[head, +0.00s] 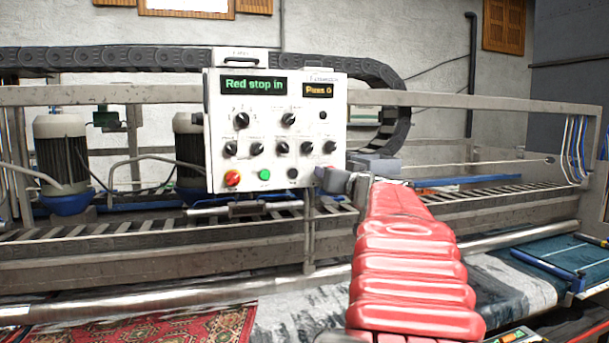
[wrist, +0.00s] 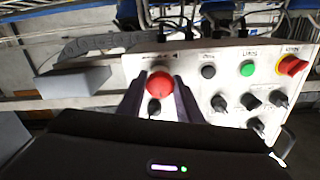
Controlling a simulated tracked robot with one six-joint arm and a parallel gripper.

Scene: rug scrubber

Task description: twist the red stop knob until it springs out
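The red stop knob (wrist: 160,84) is a round red mushroom button on the white control panel (wrist: 225,95), seen in the wrist view. In the head view my gripper hides it at the lower right corner of the panel (head: 217,140). My gripper (wrist: 159,88) is open, with one dark finger on each side of the knob; light contact cannot be ruled out. My gripper (head: 325,178) also shows in the head view, level with the bottom row of controls. The green display (head: 254,85) reads "Red stop in".
The panel also carries a red switch (head: 232,178), a green button (head: 264,174), a black button (head: 293,174) and several black rotary knobs. An orange display (head: 319,90) seems to read "Pass 0". A steel rail and roller conveyor (head: 100,238) run behind and below.

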